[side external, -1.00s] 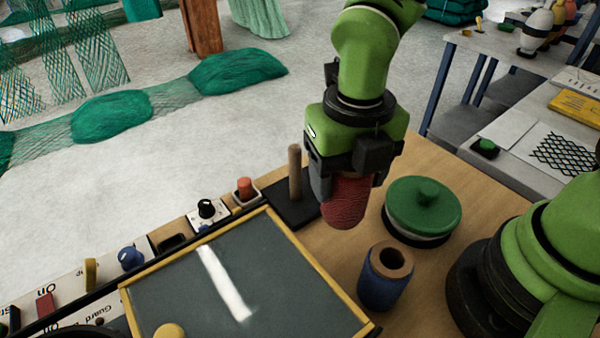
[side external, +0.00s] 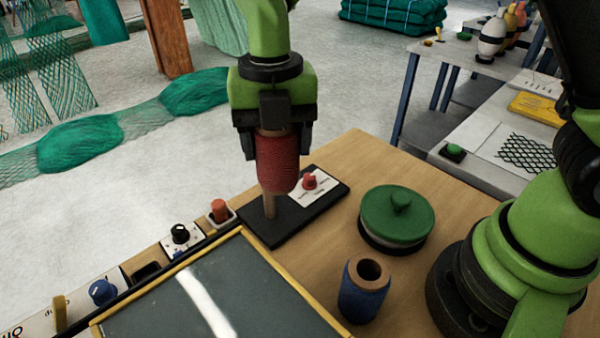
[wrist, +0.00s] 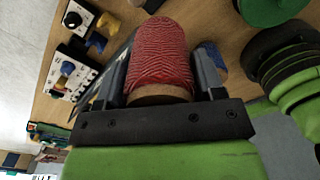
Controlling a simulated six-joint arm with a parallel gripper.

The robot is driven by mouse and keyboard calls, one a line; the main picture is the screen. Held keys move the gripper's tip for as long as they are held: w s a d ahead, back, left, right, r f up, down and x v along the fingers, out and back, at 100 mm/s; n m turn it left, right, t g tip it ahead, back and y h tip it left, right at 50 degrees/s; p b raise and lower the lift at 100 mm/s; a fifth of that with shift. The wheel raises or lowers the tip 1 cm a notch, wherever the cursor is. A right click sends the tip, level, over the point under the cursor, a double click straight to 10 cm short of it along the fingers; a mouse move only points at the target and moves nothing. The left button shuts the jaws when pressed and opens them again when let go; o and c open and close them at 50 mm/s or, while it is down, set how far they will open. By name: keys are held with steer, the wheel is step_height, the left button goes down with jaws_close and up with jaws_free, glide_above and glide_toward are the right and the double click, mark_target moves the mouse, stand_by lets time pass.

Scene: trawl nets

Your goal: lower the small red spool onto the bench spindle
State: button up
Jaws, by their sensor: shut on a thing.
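The small red spool (side external: 278,165) hangs upright in my gripper (side external: 277,150), whose jaws are shut on its sides. In the wrist view the red spool (wrist: 159,55) sits between both fingers (wrist: 160,80), with its tan end nearest the wrist. The wooden bench spindle (side external: 269,205) stands on a black base (side external: 293,222). Only its lower part shows under the spool's lower left; the spool hides its top. I cannot tell whether the spool is around the spindle or in front of it. A gap remains between spool and base.
A card with a red knob (side external: 309,182) lies on the base's right part. A green lidded round container (side external: 397,215) and a blue spool (side external: 363,291) stand to the right. A control panel with knobs (side external: 180,236) and a dark framed board (side external: 225,290) lie at the front left.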

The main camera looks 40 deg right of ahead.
steer(key=shift+w+d+r+m, duration=0.1)
steer(key=shift+w+d+m, duration=0.15)
steer(key=shift+w+m, duration=0.4)
steer(key=shift+w+d+r+m, duration=0.1)
steer(key=shift+w+d+m, duration=0.1)
steer(key=shift+w, duration=0.75)
steer(key=shift+w+d+m, duration=0.25)
steer(key=shift+w+m, duration=0.2)
steer(key=shift+w, duration=0.35)
steer(key=shift+f, duration=0.1)
steer(key=shift+f, duration=5.8)
steer(key=o, duration=1)
steer(key=shift+o, duration=0.2)
step_height(320, 180, up, 10)
steer(key=shift+f, duration=0.1)
